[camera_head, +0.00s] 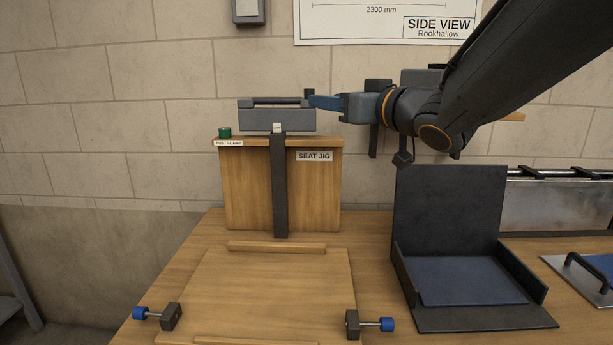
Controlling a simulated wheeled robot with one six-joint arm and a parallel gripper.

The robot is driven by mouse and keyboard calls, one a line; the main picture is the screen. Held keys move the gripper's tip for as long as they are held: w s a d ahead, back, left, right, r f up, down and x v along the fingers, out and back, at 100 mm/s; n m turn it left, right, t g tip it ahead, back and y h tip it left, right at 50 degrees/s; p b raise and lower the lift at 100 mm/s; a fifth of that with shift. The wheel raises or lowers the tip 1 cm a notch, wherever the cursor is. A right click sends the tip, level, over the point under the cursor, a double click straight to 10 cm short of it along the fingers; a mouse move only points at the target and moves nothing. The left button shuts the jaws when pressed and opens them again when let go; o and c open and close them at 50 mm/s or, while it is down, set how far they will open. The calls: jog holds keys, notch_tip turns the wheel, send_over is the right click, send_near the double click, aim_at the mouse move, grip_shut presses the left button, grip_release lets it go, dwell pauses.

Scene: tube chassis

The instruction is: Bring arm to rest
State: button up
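My arm reaches in from the upper right. My gripper (322,102) has blue fingers pointing left. In the picture its fingertips meet the right end of a grey clamp head (277,118) with a dark bar along its top. The clamp head sits on a dark upright post in front of the wooden seat jig board (240,190). I cannot tell whether the fingertips touch the bar or are just in front of or behind it. The fingers show side-on, so the gap between them is hidden.
A green button (225,132) sits on the board's top left edge by a "post clamp" label. A wooden plate (265,290) with two blue-knobbed screws lies in front. A dark open holder with a blue pad (465,280) stands right. A metal plate with a handle (585,275) lies far right.

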jog(key=s+d+f+m+g+h, duration=0.25)
jog(key=d+f+h, duration=0.35)
jog(key=f, duration=0.6)
jog(key=s+d+f+m+g+h, duration=0.25)
jog(key=d+f, duration=0.45)
jog(key=f, duration=0.5)
jog(key=s+f+g, duration=0.3)
jog(key=s+f, duration=0.1)
jog(key=s, duration=0.2)
jog(key=s+f+m+g, duration=0.1)
jog(key=s+f+g, duration=0.2)
jog(key=s, duration=0.3)
jog(key=s+d+f+g+h, duration=0.1)
jog(key=s+f+g, duration=0.2)
jog(key=s+f, duration=0.3)
jog(key=shift+s+m+g, duration=0.3)
jog(key=shift+s+g, duration=0.1)
jog(key=shift+s, duration=0.45)
jog(key=shift+c, duration=0.3)
